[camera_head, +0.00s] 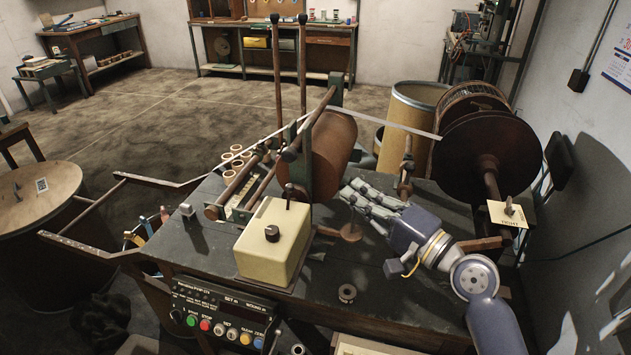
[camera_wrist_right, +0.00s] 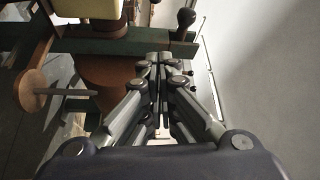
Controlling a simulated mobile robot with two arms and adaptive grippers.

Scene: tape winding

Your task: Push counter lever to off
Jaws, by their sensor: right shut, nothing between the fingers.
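In the right wrist view my fingers (camera_wrist_right: 158,62) are together, near a green bar (camera_wrist_right: 120,43) with a dark-knobbed lever (camera_wrist_right: 186,18). My left gripper is out of view.
A control panel (camera_head: 222,316) with coloured buttons is on the bench front. A pale tape (camera_head: 385,121) runs to the large dark reel (camera_head: 487,155) at right. A small ring (camera_head: 347,293) lies on the bench.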

